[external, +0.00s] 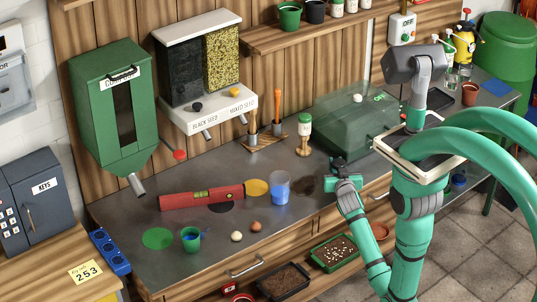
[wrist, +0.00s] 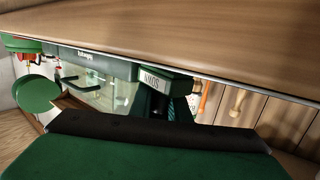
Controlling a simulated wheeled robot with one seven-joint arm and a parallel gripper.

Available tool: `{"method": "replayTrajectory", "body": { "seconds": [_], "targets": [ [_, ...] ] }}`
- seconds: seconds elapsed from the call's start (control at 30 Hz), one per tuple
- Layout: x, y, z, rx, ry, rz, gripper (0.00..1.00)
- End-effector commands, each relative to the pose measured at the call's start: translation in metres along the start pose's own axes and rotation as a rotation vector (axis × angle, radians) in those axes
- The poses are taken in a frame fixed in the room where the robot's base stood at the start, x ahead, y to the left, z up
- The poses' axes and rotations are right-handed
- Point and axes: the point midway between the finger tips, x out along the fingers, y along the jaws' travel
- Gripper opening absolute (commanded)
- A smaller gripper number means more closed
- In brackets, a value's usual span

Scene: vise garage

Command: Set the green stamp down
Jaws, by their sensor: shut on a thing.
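The green stamp (wrist: 154,82) shows in the wrist view as a dark green block with a white lettered label. It also shows small and dark in the external view (external: 338,162), at the tip of my gripper (external: 342,173). My gripper is shut on the stamp, near the front right part of the grey bench top (external: 190,180). The stamp's lower end is hidden, and I cannot tell whether it touches the bench. In the wrist view a broad green and black part of my gripper covers the lower picture.
A clear green-tinted cover (external: 350,115) stands just behind my gripper.

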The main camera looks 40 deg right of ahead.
Motion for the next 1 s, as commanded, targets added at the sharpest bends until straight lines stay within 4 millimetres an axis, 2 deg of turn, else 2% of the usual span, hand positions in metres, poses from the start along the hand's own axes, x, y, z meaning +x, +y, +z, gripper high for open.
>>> {"method": "replayTrajectory", "body": {
  "seconds": [0.93,0.97,1.0],
  "targets": [
    [0.002,0.000,0.012,0.001,0.000,0.000,0.00],
    [0.002,0.000,0.012,0.001,0.000,0.000,0.18],
    [0.002,0.000,0.012,0.001,0.000,0.000,0.28]
  ]
}}
